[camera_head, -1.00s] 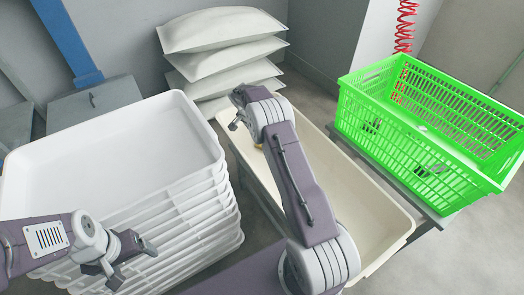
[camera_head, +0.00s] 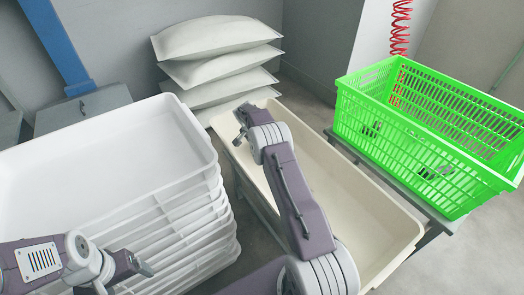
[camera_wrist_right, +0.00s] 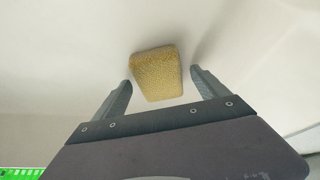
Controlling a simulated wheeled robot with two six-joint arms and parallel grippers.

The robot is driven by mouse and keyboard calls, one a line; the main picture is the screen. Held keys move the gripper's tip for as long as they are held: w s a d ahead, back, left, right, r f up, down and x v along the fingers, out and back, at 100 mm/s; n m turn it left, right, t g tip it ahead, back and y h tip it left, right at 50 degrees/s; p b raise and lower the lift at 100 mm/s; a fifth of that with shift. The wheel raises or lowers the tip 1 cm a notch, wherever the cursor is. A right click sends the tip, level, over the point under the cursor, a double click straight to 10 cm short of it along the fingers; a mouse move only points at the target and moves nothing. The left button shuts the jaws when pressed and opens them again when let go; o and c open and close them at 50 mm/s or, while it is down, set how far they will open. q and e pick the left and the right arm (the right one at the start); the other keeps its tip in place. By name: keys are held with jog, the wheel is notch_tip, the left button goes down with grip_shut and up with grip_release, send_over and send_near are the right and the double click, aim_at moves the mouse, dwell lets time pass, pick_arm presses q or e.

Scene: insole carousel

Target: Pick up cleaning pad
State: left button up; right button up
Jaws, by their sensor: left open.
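The cleaning pad (camera_wrist_right: 157,70) is a yellow, speckled, block-shaped sponge. In the right wrist view it lies on the pale floor of the cream tub (camera_head: 360,225), ahead of and between my right gripper's fingers. My right gripper (camera_wrist_right: 161,82) is open, with a gap visible on each side of the pad. In the head view my right arm reaches into the far end of the tub, and the pad is hidden there. My left gripper (camera_head: 124,278) is open and empty at the lower left, in front of the white tray stack.
A stack of white trays (camera_head: 200,190) stands left of the tub, close to my left arm. A green crate (camera_head: 420,140) sits on a stand to the right. White sacks (camera_head: 215,38) are piled behind the tub. The tub's near part is empty.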

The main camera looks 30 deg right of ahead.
jog(key=c, duration=1.3)
notch_tip(320, 180, up, 5)
jog(key=p, duration=0.3)
jog(key=shift+p, duration=0.3)
jog(key=s+d+r+p, duration=0.1)
jog(key=s+r, duration=0.1)
jog(key=s, duration=0.1)
jog(key=s+d+r+p, duration=0.1)
jog(key=s+r, duration=0.1)
jog(key=s, duration=0.2)
jog(key=s+d+r+p, duration=0.1)
jog(key=s+r, duration=0.1)
jog(key=s, duration=0.2)
jog(key=shift+d+p, duration=0.35)
jog(key=shift+p, duration=0.05)
jog(key=o, duration=0.6)
jog(key=c, duration=0.5)
jog(key=shift+o, duration=0.2)
